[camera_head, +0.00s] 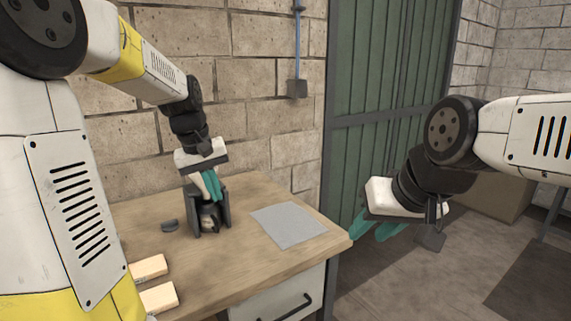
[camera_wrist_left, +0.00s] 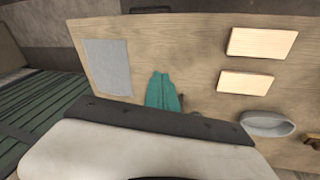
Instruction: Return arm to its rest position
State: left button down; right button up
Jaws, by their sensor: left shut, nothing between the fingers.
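My left gripper (camera_head: 213,196) has teal fingers that point down over the wooden workbench (camera_head: 252,188). In the head view they overlap a dark upright holder (camera_head: 225,211) with a rounded part inside; I cannot tell whether they touch it. In the left wrist view the left fingers (camera_wrist_left: 163,78) lie together, empty, with bare bench top around them. My right gripper (camera_head: 368,236) hangs off the bench's right corner, its teal fingers pointing down and left. Nothing shows in it, and its finger gap is unclear from this angle.
A grey sheet (camera_head: 288,225) lies right of the holder. Two pale wooden blocks (camera_head: 148,268) (camera_head: 158,298) lie at the front left. A grey bowl (camera_wrist_left: 268,123) shows in the wrist view. A brick wall (camera_head: 270,100) stands behind.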

pick_arm(q)
jog(key=s+d+r+m+t, duration=0.1)
jog(key=s+d+m, duration=0.1)
jog(key=s, duration=0.7)
jog(key=s+d+r+m+t, duration=0.1)
jog(key=s+d+m+t, duration=0.1)
jog(key=s, duration=0.8)
jog(key=shift+r+m+t+h, duration=0.2)
jog(key=shift+m+t+h, duration=0.1)
